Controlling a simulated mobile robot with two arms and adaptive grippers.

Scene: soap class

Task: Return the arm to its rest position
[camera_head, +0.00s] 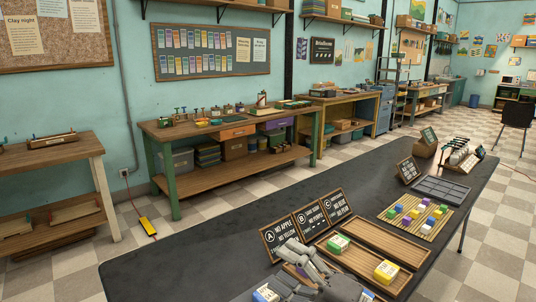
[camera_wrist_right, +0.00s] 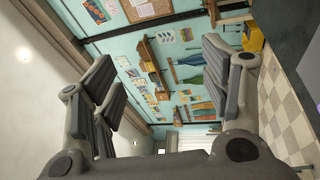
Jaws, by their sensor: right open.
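My right gripper (camera_head: 312,264) is in the lower middle of the head view, above the near part of the dark table and in front of the lettered signs. In the right wrist view the same gripper (camera_wrist_right: 165,80) has its fingers spread wide with nothing between them. It points at a far wall with hanging aprons, not at the table. A green and white soap block (camera_head: 338,243) and a yellow one (camera_head: 386,271) sit in wooden trays to its right. A blue and white block (camera_head: 266,293) is at the bottom edge, partly hidden. My left gripper is not clearly seen.
Signs A, B and C (camera_head: 307,221) stand along the trays on the dark table (camera_head: 190,255). A slatted board (camera_head: 409,226) with several coloured soaps and a grey mould tray (camera_head: 440,190) lie farther right. The table's left part is clear.

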